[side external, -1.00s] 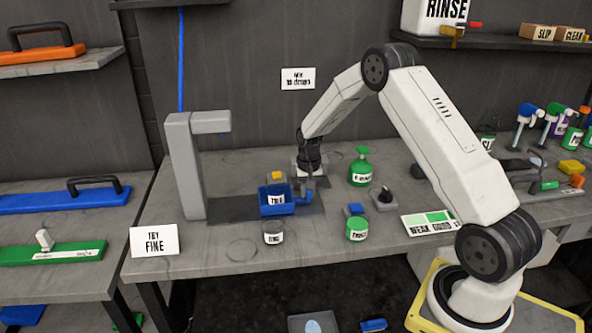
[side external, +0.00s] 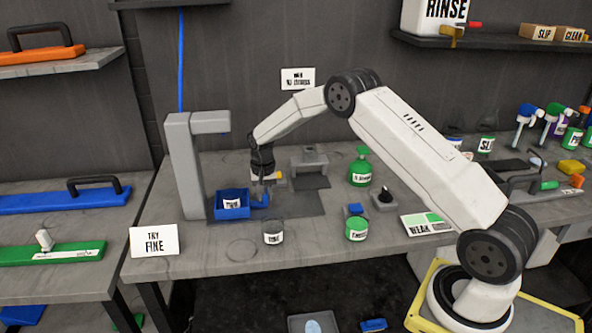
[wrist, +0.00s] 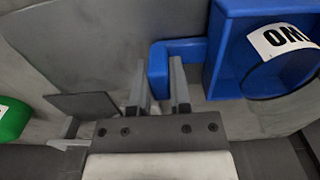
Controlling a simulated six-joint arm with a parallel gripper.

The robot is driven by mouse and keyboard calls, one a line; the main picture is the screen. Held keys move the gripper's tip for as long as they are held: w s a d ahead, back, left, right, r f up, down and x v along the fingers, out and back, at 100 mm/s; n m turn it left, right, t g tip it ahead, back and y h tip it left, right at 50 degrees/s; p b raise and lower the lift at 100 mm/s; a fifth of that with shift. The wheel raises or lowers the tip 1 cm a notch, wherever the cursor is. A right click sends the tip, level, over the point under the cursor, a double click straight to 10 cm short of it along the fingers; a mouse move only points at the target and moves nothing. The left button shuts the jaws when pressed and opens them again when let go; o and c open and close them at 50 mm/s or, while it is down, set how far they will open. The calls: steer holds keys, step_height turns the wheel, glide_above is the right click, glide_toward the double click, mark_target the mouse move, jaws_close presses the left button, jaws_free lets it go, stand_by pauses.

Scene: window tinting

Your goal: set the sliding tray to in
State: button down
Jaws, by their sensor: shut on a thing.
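The blue sliding tray (side external: 219,210) bears a white label and sits on a dark strip on the bench, under the overhanging arm of the grey post (side external: 185,160). Its blue handle (side external: 262,201) sticks out on the right side. My gripper (side external: 265,190) points down at the handle. In the wrist view, the fingers of my gripper (wrist: 160,88) are closed on the handle (wrist: 158,66), and the tray (wrist: 218,58) is at the upper right. The tray's inside is mostly hidden by its front wall in the side view.
A grey block (side external: 309,160) stands behind the strip's right end. A clear jar (side external: 273,232), a green jar (side external: 357,229), a black knob (side external: 386,195) and a green pump bottle (side external: 360,168) stand around. A white sign (side external: 154,241) is at the bench's left.

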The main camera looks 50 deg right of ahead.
steer(key=shift+w+a+r, duration=0.1)
steer(key=shift+w+a, duration=0.1)
steer(key=shift+w, duration=0.05)
steer(key=c, duration=0.7)
jaws_free()
steer(key=shift+o, duration=0.7)
steer(key=shift+r, duration=3.9)
steer(key=shift+s, duration=0.1)
